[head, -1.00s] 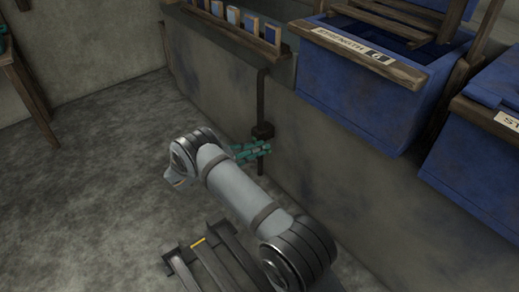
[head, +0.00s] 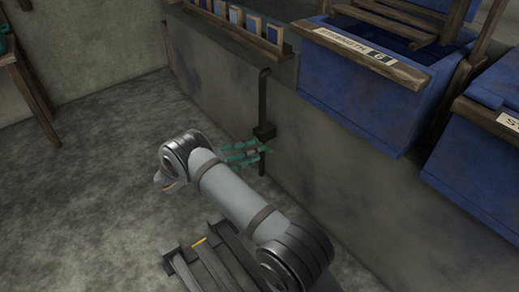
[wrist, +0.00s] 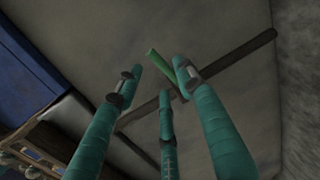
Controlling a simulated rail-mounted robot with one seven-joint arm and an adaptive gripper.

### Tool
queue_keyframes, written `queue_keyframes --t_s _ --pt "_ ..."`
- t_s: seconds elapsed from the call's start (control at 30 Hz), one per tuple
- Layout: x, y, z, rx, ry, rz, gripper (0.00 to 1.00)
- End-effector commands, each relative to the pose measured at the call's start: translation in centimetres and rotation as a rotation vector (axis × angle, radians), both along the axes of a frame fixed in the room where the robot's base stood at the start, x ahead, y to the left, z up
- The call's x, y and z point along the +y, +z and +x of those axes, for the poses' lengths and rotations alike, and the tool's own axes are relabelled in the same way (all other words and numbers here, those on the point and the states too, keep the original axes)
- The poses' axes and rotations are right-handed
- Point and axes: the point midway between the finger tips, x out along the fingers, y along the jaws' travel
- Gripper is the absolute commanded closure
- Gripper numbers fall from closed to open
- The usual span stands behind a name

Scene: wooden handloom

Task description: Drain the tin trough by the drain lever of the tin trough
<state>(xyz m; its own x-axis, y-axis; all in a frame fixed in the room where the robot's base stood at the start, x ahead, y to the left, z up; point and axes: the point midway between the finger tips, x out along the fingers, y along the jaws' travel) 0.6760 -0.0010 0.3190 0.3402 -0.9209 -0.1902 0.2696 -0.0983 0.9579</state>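A dark drain pipe (head: 264,100) with a block-like fitting (head: 264,131) runs down the grey wall. It crosses the wrist view diagonally (wrist: 235,58). A short green bar (wrist: 160,66), which looks like the drain lever, sticks out across the pipe in the wrist view. My gripper (head: 262,150) has teal fingers and is just below the fitting, beside the pipe. In the wrist view my gripper (wrist: 160,80) has its fingers spread, with the green bar in the gap between them. I cannot tell if any finger touches it. The tin trough itself is not clearly made out.
A wooden ledge (head: 240,29) with blue swatches is above the pipe. A blue vat (head: 350,90) with a strength label and a second blue vat (head: 475,150) stand to the right. A wooden table leg (head: 35,100) is at left. The floor at left is clear.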

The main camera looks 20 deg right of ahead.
Motion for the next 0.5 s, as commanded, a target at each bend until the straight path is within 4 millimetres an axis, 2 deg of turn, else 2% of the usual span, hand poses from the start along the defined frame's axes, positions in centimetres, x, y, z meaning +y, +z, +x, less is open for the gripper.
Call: queue_keyframes --t_s 0.03,0.23,0.5 --pt "1.3 0.2 -0.3 -0.001 0.005 0.002 0.62" --pt "5.0 1.0 -1.8 -0.002 0.002 0.001 0.62" --pt "7.7 1.6 -2.8 -0.001 0.000 0.001 0.62"
